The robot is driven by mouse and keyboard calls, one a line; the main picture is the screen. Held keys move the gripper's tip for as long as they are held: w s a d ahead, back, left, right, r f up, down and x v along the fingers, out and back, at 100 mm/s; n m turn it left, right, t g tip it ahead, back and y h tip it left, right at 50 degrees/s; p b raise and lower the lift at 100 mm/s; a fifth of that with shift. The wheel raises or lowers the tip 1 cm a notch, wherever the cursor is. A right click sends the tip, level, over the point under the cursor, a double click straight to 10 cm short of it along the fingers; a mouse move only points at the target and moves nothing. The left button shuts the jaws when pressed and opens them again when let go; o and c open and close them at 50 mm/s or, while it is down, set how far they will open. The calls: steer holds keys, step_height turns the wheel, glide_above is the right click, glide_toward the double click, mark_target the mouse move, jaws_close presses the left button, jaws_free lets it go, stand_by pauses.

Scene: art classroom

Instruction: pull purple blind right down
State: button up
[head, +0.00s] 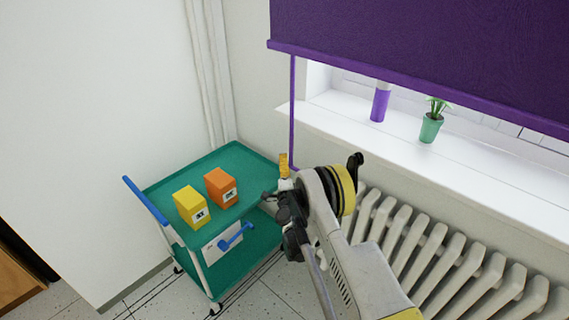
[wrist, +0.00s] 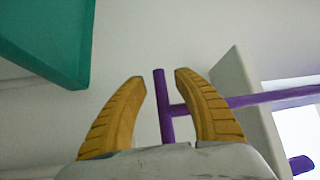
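The purple blind (head: 420,50) hangs over the upper part of the window at the top right of the head view. A thin purple pull rod (head: 292,110) hangs from its lower left end. In the wrist view a purple T-shaped handle (wrist: 163,105) ends the rod (wrist: 270,97). My gripper (head: 284,163) is at the rod's lower end, with a yellow finger showing. In the wrist view my gripper (wrist: 160,80) has its two yellow fingers apart, one on each side of the handle's crossbar. Gaps show on both sides, narrower at the right. The handle is mostly hidden in the head view.
A green trolley (head: 155,190) with a yellow box (head: 190,208) and an orange box (head: 220,188) stands left of my gripper. A white radiator (head: 440,260) is below the sill (head: 475,160), which holds a purple bottle (head: 380,105) and a potted plant (head: 431,128).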

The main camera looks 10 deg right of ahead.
step_height(320, 180, up, 10)
stand_by(0.6)
steer(key=shift+s, duration=0.1)
